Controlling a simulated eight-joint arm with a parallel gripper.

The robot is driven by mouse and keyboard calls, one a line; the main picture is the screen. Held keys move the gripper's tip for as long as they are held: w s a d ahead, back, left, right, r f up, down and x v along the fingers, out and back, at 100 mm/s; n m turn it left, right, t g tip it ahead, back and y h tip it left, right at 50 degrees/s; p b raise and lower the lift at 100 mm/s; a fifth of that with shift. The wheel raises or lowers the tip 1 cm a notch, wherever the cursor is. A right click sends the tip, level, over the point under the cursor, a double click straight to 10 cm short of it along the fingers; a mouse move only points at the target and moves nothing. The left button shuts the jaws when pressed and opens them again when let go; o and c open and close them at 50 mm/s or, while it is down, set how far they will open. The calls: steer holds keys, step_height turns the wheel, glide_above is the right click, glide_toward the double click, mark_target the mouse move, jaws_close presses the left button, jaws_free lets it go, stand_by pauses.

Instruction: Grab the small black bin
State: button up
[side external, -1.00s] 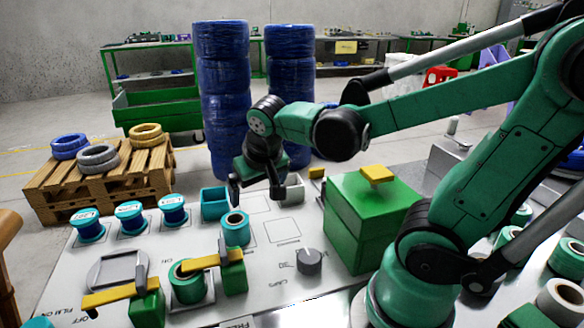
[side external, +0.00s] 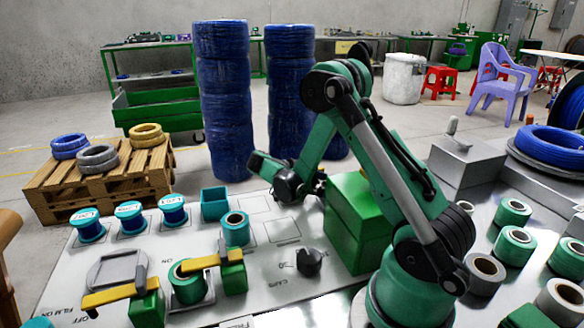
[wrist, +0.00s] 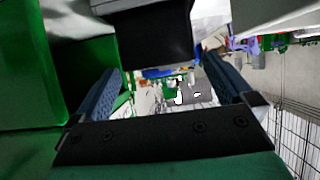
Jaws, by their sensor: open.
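In the wrist view a small dark, box-shaped thing, which looks like the black bin (wrist: 150,42), fills the upper middle. It lies at the far ends of my gripper's two fingers, and I cannot tell whether they touch it. My gripper (wrist: 162,68) is open, with one blue-grey finger on each side. In the side view my gripper (side external: 318,182) is low beside the green box, pointing right. The bin cannot be made out there, and the wrist and the green box hide part of that area.
The green box (side external: 352,215) stands close to the right of my gripper. A teal open bin (side external: 214,203) and a teal spool (side external: 236,230) stand to the left on the white panel (side external: 262,262). Tall blue coil stacks (side external: 222,95) rise behind. A dark knob (side external: 309,262) is in front.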

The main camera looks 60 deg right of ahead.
steer(key=shift+x, duration=1.85)
steer(key=c, duration=1.2)
steer(key=shift+r, duration=0.1)
